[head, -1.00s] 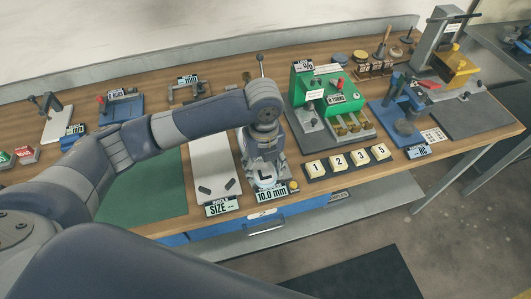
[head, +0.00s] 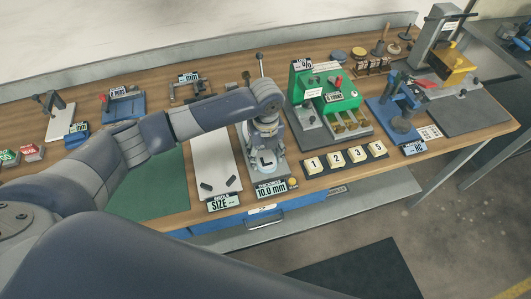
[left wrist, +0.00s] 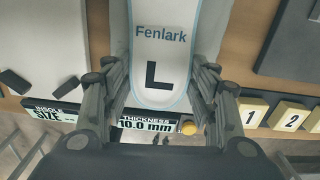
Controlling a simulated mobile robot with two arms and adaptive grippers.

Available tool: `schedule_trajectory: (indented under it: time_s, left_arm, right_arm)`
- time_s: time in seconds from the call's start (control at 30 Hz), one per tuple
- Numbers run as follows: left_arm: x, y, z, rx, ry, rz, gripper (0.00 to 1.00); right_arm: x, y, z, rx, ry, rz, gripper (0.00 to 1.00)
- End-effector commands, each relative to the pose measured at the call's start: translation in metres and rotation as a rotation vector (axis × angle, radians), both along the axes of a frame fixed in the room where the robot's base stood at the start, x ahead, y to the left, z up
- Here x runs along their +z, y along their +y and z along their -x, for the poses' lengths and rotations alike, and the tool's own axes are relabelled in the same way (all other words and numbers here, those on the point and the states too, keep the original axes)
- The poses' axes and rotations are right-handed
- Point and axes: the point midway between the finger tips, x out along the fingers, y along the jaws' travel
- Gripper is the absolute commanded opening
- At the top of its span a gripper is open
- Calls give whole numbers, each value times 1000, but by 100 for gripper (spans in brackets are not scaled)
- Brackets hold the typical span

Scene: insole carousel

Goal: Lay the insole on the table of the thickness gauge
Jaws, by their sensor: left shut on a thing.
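My left gripper (left wrist: 160,97) is shut on the insole (left wrist: 162,62), a white piece with a pale blue edge, marked "Fenlark" and "L". In the head view the insole's tip (head: 267,161) shows below my left gripper (head: 264,142), over the thickness gauge (head: 280,173). The gauge has a grey base, an upright lever and a display (left wrist: 147,125) reading 10.0 mm. My wrist and the insole hide most of its table, so I cannot tell whether the insole touches it. My right gripper is not in view.
The insole size board (head: 212,165) stands left of the gauge, with a green mat (head: 150,188) beyond it. Numbered blocks (head: 335,158) and a green machine (head: 335,98) stand to the right. The bench's front edge is close to the gauge.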

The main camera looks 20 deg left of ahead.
Motion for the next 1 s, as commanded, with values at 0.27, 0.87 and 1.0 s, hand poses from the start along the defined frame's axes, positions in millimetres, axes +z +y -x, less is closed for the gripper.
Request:
schedule_trajectory:
  time_s: [0.27, 0.87, 1.0]
  left_arm:
    - [-2, 0, 0, 0, 0, 0, 74]
    - [41, -1, -2, -1, -7, 2, 74]
    - [72, -1, -2, 0, -6, 2, 74]
  right_arm:
    - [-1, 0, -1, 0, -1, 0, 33]
    - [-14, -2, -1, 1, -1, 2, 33]
    - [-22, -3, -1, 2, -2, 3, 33]
